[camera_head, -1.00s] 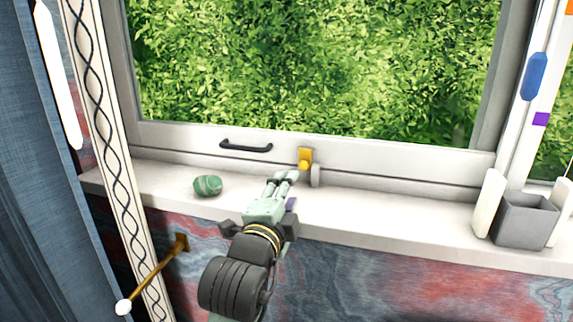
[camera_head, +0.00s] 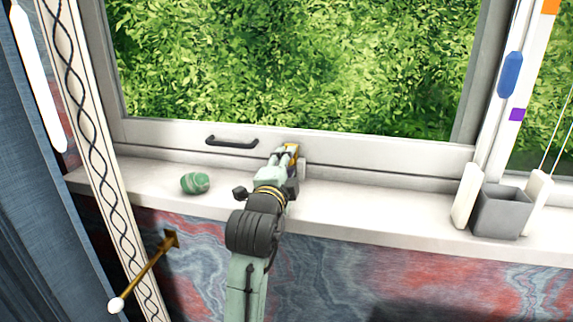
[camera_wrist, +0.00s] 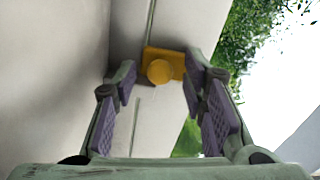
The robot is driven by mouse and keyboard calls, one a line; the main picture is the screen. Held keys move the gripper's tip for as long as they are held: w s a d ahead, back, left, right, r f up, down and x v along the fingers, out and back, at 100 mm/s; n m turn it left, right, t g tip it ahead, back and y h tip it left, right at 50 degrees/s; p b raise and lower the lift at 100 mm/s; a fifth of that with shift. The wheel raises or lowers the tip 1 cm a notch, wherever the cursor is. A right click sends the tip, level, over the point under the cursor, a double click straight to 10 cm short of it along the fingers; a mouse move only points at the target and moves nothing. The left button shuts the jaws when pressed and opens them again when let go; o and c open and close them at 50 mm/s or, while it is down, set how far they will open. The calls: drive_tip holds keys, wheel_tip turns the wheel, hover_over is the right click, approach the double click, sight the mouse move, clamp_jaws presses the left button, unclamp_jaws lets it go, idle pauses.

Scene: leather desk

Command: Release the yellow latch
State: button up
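The yellow latch (camera_head: 293,149) sits on the lower rail of the window frame, right of the black handle. In the head view it is mostly hidden behind my gripper (camera_head: 284,156). In the wrist view the latch (camera_wrist: 161,68) shows a round knob on a square plate, ahead of the fingertips and between their lines. My gripper (camera_wrist: 158,85) is open, with purple pads on both sides and nothing between them. Whether a finger touches the latch cannot be told.
A black handle (camera_head: 231,142) is on the window rail to the left. A green striped stone (camera_head: 195,183) lies on the sill (camera_head: 370,211). A grey square pot (camera_head: 502,212) stands at the right. A brass rod (camera_head: 145,273) sticks out below the sill.

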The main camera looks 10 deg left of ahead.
drive_tip(key=shift+c, duration=0.3)
clamp_jaws()
drive_tip(key=shift+r+p, duration=0.15)
drive_tip(key=shift+p, duration=0.15)
